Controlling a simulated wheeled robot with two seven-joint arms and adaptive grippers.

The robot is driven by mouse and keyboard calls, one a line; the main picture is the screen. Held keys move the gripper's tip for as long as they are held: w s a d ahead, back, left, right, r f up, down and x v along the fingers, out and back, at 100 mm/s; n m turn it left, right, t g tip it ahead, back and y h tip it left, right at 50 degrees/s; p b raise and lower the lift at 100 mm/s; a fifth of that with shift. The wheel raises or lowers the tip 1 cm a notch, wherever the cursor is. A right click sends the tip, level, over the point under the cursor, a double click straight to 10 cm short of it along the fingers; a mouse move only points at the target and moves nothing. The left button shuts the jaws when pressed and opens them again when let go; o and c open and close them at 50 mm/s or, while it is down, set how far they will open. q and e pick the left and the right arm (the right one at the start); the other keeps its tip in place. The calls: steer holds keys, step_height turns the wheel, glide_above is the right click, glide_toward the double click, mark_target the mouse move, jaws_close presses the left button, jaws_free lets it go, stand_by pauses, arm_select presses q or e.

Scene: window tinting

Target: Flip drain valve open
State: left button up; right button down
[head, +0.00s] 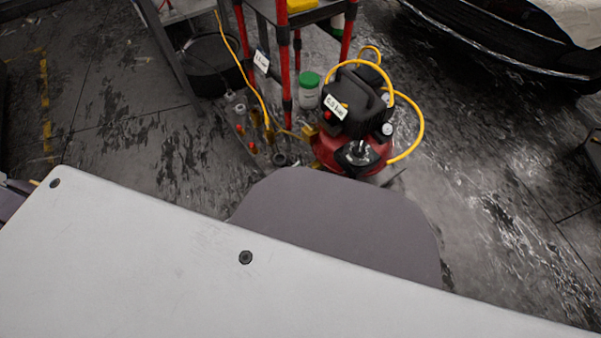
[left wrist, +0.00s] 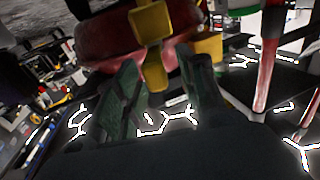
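The air compressor (head: 350,125) stands on the floor in the head view, with a red tank, a black top and a yellow hose. In the left wrist view the red tank (left wrist: 105,42) fills the upper part, and a yellow drain valve lever (left wrist: 153,60) sticks out in front of it. My left gripper (left wrist: 158,65) is open, its two dark green fingers on either side of the lever's end. A gap shows between the lever and each finger, though contact in depth cannot be told. I cannot make out the left gripper in the head view. My right gripper is not in view.
A red-posted shelf (head: 285,70) stands behind and left of the compressor. A green-lidded jar (head: 308,90) and small fittings are close by. A black car (head: 500,45) is at the upper right. The floor (head: 480,200) right of the compressor is clear.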

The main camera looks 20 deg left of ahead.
arm_select(q)
steer(key=shift+v, duration=1.05)
steer(key=v, duration=1)
steer(key=shift+w+d, duration=0.1)
steer(key=shift+d, duration=0.05)
